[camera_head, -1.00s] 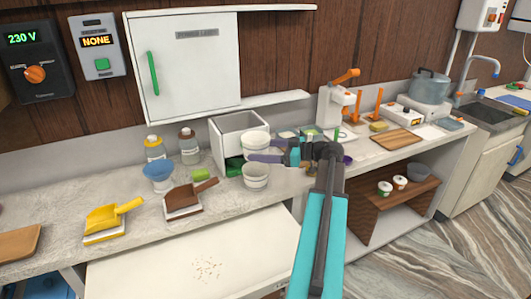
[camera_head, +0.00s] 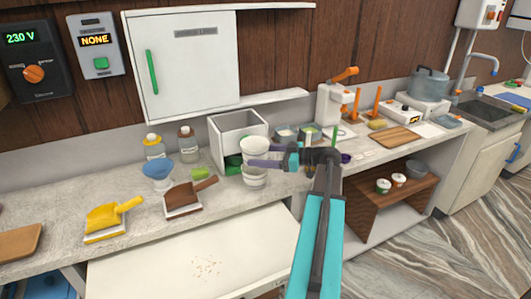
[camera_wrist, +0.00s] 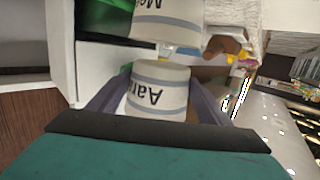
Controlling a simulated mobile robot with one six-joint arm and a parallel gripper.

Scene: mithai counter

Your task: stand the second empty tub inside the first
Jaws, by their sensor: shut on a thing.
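My gripper (camera_head: 270,162) is shut on a white tub (camera_head: 254,145) with grey bands. It holds the tub upright just above a second white tub (camera_head: 254,180), which stands on the counter. In the head view the held tub's base is close over the lower tub's rim; I cannot tell whether it has entered it. In the wrist view the held tub (camera_wrist: 157,88) sits between the purple fingers with upside-down lettering. The other lettered tub (camera_wrist: 170,18) shows beyond it, with a small gap between them.
A white open box (camera_head: 238,124) stands close behind the tubs. Small containers (camera_head: 286,133) stand behind my arm.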

